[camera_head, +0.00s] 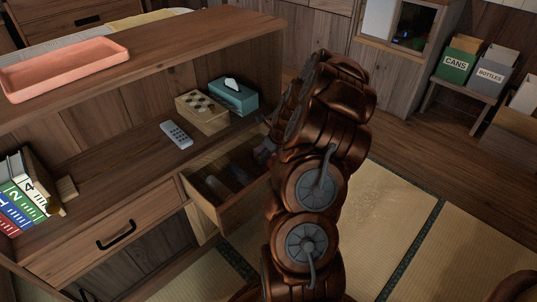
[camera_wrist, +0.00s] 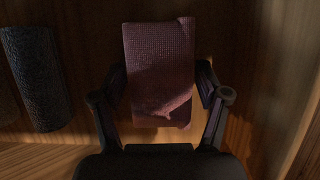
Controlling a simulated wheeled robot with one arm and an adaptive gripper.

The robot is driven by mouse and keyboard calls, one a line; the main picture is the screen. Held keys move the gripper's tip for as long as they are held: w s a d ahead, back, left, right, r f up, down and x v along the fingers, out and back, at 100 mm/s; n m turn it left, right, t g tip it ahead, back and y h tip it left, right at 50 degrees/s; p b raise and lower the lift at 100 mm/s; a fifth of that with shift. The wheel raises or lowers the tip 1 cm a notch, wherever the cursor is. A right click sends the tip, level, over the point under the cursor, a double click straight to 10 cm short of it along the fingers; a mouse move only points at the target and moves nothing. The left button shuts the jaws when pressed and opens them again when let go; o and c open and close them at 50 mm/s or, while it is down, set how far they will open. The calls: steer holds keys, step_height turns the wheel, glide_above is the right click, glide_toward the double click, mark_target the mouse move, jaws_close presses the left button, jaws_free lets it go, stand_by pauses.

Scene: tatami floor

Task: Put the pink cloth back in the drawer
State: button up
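The pink cloth (camera_wrist: 158,60), folded into a rectangular bundle and dull purple-pink in the shade, lies against wood in the wrist view. My gripper (camera_wrist: 161,85) is open, with one finger on each side of the cloth and narrow gaps showing beside it. The open drawer (camera_head: 238,210) juts from the wooden cabinet in the head view, and my gripper (camera_head: 264,150) is over its far right end, mostly hidden by my arm. I cannot make out the cloth in the head view. The wooden drawer wall (camera_wrist: 293,70) shows in the wrist view.
A dark rolled item (camera_wrist: 37,80) lies left of the cloth. Tatami floor (camera_head: 385,205) is clear at right.

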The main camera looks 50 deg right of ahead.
steer(key=shift+o, duration=0.7)
